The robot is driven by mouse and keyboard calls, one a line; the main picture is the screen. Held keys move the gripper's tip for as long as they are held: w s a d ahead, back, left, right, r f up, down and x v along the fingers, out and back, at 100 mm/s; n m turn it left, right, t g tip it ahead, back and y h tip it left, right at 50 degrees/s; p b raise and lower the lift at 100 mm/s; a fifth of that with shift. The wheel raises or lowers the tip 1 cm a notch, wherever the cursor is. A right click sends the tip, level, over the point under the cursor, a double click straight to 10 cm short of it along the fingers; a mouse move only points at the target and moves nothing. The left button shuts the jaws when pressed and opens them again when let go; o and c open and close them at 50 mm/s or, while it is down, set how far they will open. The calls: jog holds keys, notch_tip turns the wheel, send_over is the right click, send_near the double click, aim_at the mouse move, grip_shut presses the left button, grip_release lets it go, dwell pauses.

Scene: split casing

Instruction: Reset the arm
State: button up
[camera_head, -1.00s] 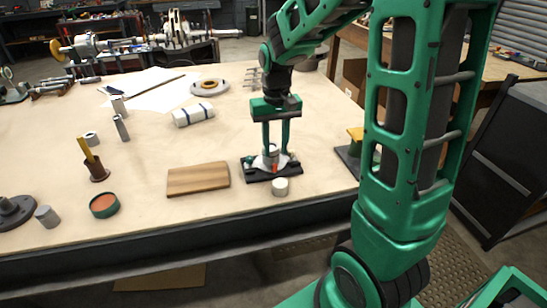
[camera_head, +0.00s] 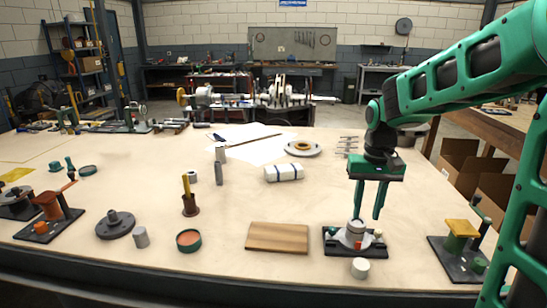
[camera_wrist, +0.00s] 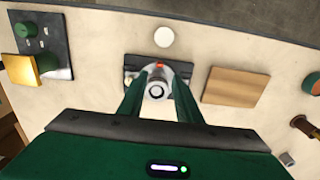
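My gripper (camera_head: 367,219) is green and points straight down over the table at the right. Its two fingers are apart and nothing is between their tips. Below it a pale grey casing part with a round cylinder on top (camera_head: 356,230) sits on a black base plate (camera_head: 374,249), with a small red piece at its side. In the wrist view the cylinder's round end (camera_wrist: 156,91) shows between and beyond the open fingers (camera_wrist: 158,80). The fingertips appear just above the casing; I cannot tell the exact gap.
A wooden board (camera_head: 277,238) lies to the left, and a white cylinder (camera_head: 360,268) stands in front. A yellow-topped fixture (camera_head: 461,230) is at the right. A wrapped white roll (camera_head: 284,173) and a ring on a plate (camera_head: 303,148) lie behind.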

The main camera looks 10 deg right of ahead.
jog(key=s+d+m, duration=0.1)
jog(key=s+d, duration=0.2)
jog(key=s, duration=0.9)
jog(key=s+d+m, duration=0.2)
jog(key=s, duration=1.1)
jog(key=shift+s+d+f, duration=0.25)
jog(key=shift+d+f, duration=0.15)
jog(key=shift+f, duration=0.05)
jog(key=shift+w+f, duration=0.25)
jog(key=shift+w, duration=0.35)
